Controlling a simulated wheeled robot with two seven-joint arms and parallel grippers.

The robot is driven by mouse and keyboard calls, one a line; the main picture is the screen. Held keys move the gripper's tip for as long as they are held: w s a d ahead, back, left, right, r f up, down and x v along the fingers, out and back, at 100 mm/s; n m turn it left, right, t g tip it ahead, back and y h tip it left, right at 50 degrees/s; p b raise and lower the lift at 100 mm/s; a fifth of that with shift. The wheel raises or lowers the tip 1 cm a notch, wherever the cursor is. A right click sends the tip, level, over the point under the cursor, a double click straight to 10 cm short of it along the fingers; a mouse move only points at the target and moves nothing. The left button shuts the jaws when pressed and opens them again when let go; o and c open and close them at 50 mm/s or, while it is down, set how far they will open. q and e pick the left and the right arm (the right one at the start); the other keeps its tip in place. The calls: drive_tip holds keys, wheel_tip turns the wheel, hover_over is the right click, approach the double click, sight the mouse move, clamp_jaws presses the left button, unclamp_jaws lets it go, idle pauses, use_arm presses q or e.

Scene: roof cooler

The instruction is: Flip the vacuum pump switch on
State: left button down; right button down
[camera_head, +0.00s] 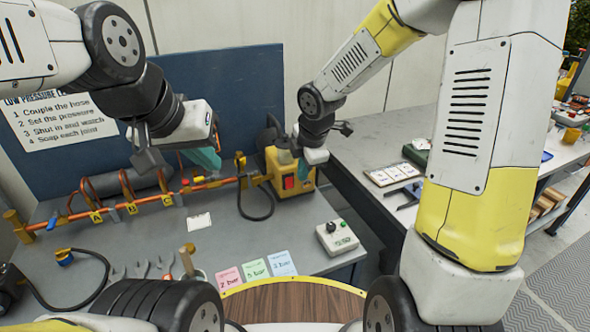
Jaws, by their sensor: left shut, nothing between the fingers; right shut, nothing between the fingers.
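The vacuum pump appears to be the yellow box (271,166) at the back right of the grey bench. A red switch (289,182) is on its front face; I cannot tell which way it is set. My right gripper (304,168) is shut and empty, its teal fingertips in front of the pump's upper right part, close to the switch. I cannot tell whether it touches the pump. My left gripper (206,160) is shut and empty, above the orange pipe and left of the pump.
An orange pipe (151,199) with valves and clamps runs along the bench. A black hose (254,217) loops near the pump. A control box (336,238) with a green button, coloured pressure cards (255,269) and several tools lie nearer. A second table (372,152) stands to the right.

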sight(289, 183)
drive_tip(key=w+a+f, duration=0.2)
drive_tip(key=w+f, duration=0.4)
drive_tip(key=f, duration=0.3)
drive_tip(key=shift+w+a+f, duration=0.3)
drive_tip(key=shift+a, duration=0.1)
drive_tip(key=shift+w+a+f, duration=0.1)
drive_tip(key=shift+w+f, duration=0.05)
